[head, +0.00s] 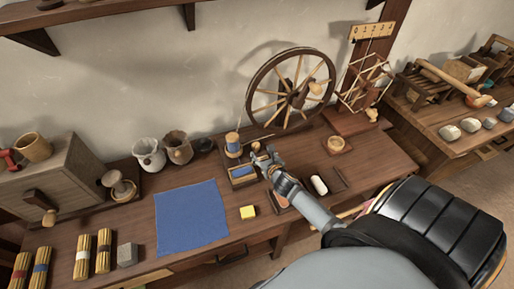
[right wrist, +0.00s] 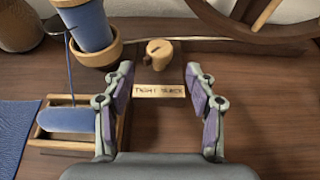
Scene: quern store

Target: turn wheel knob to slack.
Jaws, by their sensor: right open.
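The knob (right wrist: 158,54) is a small, pale wooden piece with a dark mark on its top, standing on the table at the foot of the spinning wheel (head: 290,90). In front of it lies a pale label (right wrist: 158,91) that seems to read TIGHT on the left and SLACK on the right. I cannot tell which word the mark points to. My right gripper (right wrist: 159,74) is open and empty, its fingers either side of the label, with the knob just beyond the tips. In the head view the right gripper (head: 264,158) partly covers this spot. My left gripper is not in view.
Left of the knob stand a clay pot (right wrist: 97,47) holding a blue spool and a wooden tray (right wrist: 50,137) with a blue roll. A small bowl (head: 336,144) stands to the right.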

